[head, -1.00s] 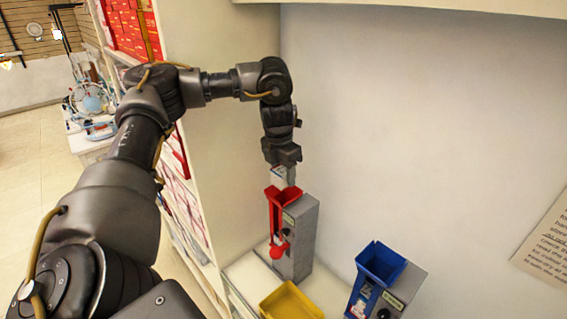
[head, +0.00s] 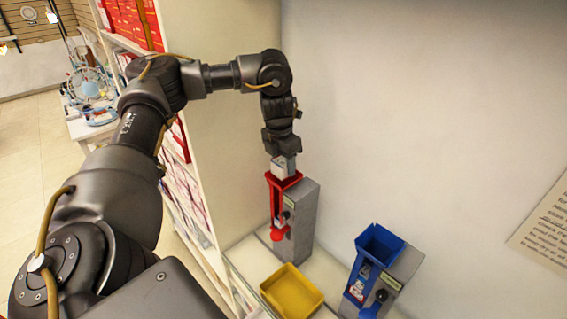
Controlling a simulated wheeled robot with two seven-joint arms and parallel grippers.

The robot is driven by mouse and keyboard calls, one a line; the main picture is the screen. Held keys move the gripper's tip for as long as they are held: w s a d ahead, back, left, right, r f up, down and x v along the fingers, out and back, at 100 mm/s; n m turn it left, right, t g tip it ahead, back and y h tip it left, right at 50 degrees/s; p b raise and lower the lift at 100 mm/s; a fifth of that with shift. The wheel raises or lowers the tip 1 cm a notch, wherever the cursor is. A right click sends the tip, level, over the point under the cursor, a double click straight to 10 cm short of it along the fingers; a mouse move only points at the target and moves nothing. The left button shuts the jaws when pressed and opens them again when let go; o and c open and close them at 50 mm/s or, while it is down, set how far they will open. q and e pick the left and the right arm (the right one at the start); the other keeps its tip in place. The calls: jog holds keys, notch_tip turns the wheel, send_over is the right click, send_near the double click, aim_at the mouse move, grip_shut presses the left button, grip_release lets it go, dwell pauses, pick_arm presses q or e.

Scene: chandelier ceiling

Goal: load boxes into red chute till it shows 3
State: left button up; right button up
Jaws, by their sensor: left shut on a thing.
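The red chute (head: 275,205) is the red, open-topped part on the front of a grey housing (head: 304,222), standing on a pale counter by the wall. My left gripper (head: 283,157) is directly above the chute, pointing down. It is shut on a small pale box (head: 283,168), whose lower end is at the chute's open top. I cannot tell how deep the box reaches inside. No number on the red chute's unit can be read from here. My right gripper is not in view.
A blue chute (head: 380,244) on a similar grey unit stands to the right. A yellow tray (head: 293,291) lies in front of the red unit. A tall shelf (head: 210,110) with red packages is close on the left. A printed notice (head: 545,232) hangs on the right wall.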

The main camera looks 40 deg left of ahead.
pick_arm(q)
jog(key=shift+w+d, duration=0.1)
jog(key=shift+w, duration=0.1)
jog(key=shift+f, duration=0.4)
jog(key=shift+f+b, duration=0.7)
jog(key=shift+f, duration=0.25)
jog(key=o, duration=0.9)
jog(key=shift+r, duration=0.1)
